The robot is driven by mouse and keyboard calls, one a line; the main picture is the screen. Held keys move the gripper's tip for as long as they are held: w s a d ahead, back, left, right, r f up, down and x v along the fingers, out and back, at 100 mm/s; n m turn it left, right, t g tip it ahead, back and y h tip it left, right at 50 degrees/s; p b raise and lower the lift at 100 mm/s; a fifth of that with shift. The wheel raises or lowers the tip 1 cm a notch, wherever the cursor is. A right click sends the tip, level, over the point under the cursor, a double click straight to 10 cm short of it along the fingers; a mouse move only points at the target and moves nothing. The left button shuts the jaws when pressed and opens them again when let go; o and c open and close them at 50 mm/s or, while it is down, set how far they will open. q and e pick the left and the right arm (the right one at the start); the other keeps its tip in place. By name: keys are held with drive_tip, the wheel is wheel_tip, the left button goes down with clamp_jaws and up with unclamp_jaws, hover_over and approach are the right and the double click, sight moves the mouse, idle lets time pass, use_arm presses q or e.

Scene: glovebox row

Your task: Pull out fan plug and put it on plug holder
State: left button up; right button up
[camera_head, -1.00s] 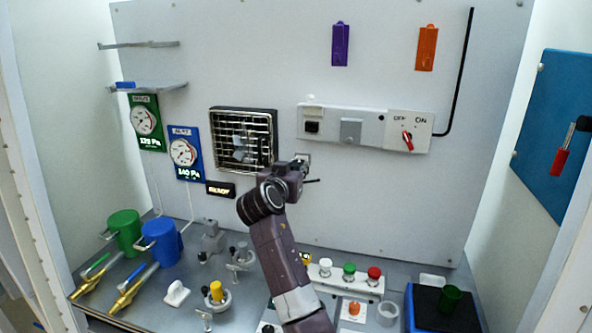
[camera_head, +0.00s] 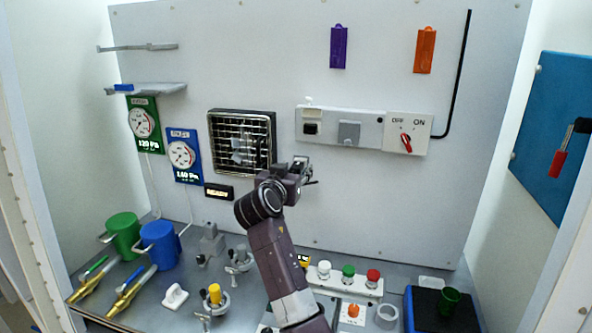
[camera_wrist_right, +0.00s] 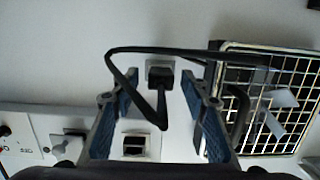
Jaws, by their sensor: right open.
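My right gripper (camera_head: 306,170) is in front of the back wall, just below the grey socket strip (camera_head: 366,131). In the right wrist view the gripper (camera_wrist_right: 160,101) is open, with its blue-padded fingers apart and nothing between the tips. The black fan plug (camera_wrist_right: 161,77) sits at a small light square holder (camera_wrist_right: 152,63) on the wall, just beyond the fingertips. Its cable (camera_wrist_right: 130,52) loops in front of the wall towards the fan. The strip's black socket (camera_wrist_right: 134,146) looks empty. The fan (camera_head: 242,141) is behind a wire grille. My left gripper is not in view.
A red OFF/ON switch (camera_head: 406,143) is at the strip's right end. Gauges (camera_head: 184,155) hang at left. Blue and green mugs, small clamps, a button box (camera_head: 346,281) and a dark blue tray (camera_head: 421,322) stand on the bench below.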

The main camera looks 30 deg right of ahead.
drive_tip(key=v, duration=1.1)
drive_tip(key=shift+a+f, duration=0.1)
drive_tip(key=shift+a, duration=0.05)
